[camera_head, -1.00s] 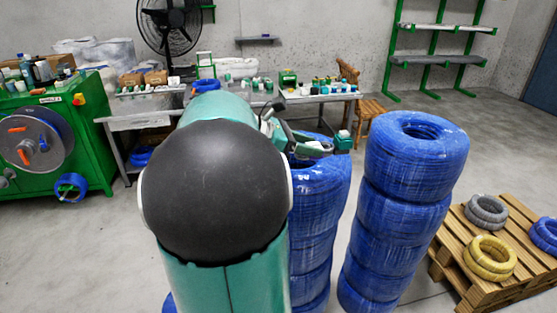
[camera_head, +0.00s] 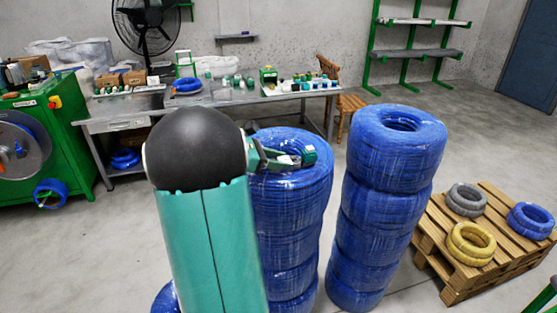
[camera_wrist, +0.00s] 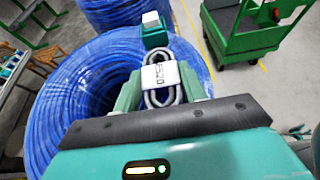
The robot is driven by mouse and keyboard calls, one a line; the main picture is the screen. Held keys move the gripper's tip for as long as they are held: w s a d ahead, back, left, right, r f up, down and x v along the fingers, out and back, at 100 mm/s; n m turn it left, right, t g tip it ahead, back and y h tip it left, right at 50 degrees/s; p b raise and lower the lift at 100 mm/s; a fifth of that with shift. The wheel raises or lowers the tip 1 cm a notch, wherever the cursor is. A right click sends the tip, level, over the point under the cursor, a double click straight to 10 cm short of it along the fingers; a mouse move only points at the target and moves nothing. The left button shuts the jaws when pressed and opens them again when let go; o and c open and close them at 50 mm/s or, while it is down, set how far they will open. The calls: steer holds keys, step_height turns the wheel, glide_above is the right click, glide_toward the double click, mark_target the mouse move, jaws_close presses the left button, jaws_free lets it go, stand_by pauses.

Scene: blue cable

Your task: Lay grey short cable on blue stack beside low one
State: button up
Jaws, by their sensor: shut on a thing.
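In the wrist view my gripper (camera_wrist: 160,88) is shut on a small grey cable bundle (camera_wrist: 153,97) with a white printed label. The bundle is above the blue coil (camera_wrist: 75,100) of the stack top; I cannot tell whether it touches it. A second tall blue stack (camera_head: 382,200) stands to the right. A low blue piece (camera_head: 163,298) shows at the bottom, mostly hidden by my arm.
A wooden pallet (camera_head: 440,262) at the right holds grey, yellow and blue coils. A cluttered workbench (camera_head: 130,113) and a green machine (camera_head: 50,140) stand behind and left. A green cart (camera_wrist: 245,40) shows in the wrist view. Floor is clear behind the right stack.

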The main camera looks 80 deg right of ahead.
steer(key=shift+f, duration=0.1)
steer(key=o, duration=1)
steer(key=v, duration=1.2)
